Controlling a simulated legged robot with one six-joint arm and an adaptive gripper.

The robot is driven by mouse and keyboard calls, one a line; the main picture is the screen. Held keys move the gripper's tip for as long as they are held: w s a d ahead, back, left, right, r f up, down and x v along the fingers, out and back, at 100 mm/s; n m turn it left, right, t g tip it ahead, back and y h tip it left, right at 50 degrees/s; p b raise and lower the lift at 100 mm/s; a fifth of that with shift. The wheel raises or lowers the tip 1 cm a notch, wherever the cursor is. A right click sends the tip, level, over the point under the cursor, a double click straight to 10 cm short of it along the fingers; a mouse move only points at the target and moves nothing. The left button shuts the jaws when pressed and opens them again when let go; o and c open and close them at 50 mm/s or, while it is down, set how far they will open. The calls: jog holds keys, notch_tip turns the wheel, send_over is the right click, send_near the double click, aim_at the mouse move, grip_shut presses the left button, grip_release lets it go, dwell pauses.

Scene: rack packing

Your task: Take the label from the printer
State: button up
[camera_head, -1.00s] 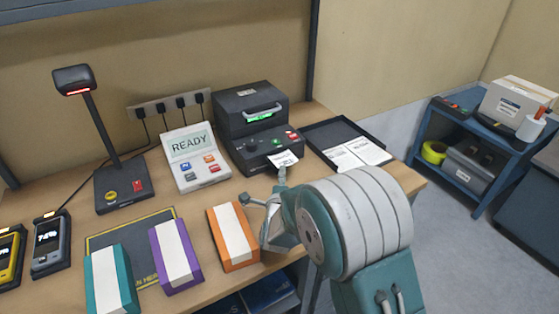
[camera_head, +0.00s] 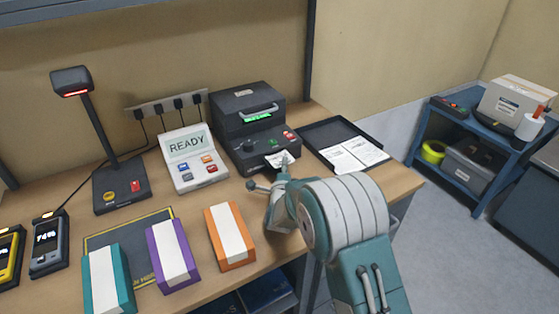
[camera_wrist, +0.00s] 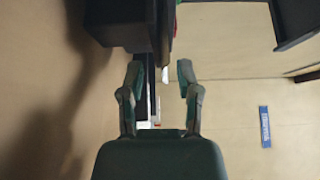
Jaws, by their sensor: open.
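The black printer (camera_head: 250,122) stands at the back of the bench with a green-lit display. A white label (camera_head: 274,161) sticks out of its front. My gripper (camera_head: 286,166) is just in front of the label and overlaps its right part in the head view. In the wrist view my gripper (camera_wrist: 158,78) is open, with its two fingers apart. A thin white strip, likely the label (camera_wrist: 165,75), shows between the fingertips, beside the dark printer body (camera_wrist: 120,25). I cannot tell whether a finger touches it.
A black tray (camera_head: 318,134) with white sheets lies right of the printer. A READY panel (camera_head: 188,150) stands to its left. Orange (camera_head: 240,257), purple (camera_head: 156,247) and teal (camera_head: 93,268) boxes lie along the front. A scanner stand (camera_head: 118,187) is further left.

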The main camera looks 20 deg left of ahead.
jog(key=c, duration=0.4)
jog(key=shift+a, duration=0.15)
grip_shut()
jog(key=shift+f, duration=0.1)
